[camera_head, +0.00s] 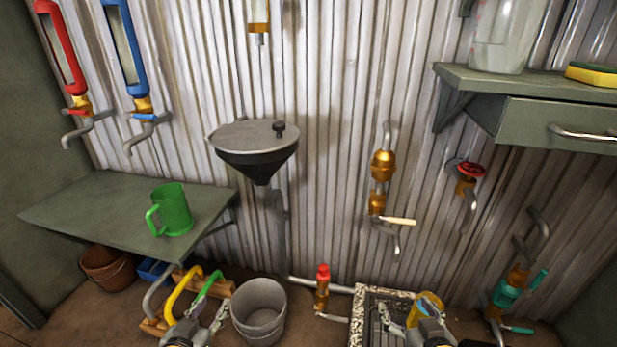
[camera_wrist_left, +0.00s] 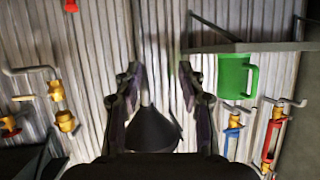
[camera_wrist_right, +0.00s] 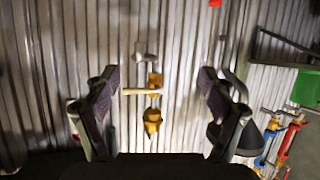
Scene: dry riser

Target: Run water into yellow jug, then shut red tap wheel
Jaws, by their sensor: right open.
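The red tap wheel (camera_head: 470,168) sits on a brass valve on the corrugated wall at right, with a grey spout hanging below it. I cannot pick out a whole yellow jug. A curved yellow piece (camera_head: 180,287) stands low at left by a wooden rack, and I cannot tell whether it belongs to a jug. My left gripper (camera_head: 198,321) is low in front of that rack; the left wrist view shows its fingers (camera_wrist_left: 158,85) apart and empty. My right gripper (camera_head: 412,314) is low at centre right, open, with nothing between its fingers (camera_wrist_right: 158,90).
A green mug (camera_head: 172,210) stands on the left shelf (camera_head: 90,205). A black funnel (camera_head: 253,150), a white-levered brass valve (camera_head: 380,200) and a red-topped valve (camera_head: 322,285) are along the wall. A grey bucket (camera_head: 259,305) stands below. A teal-handled valve (camera_head: 508,292) is at right.

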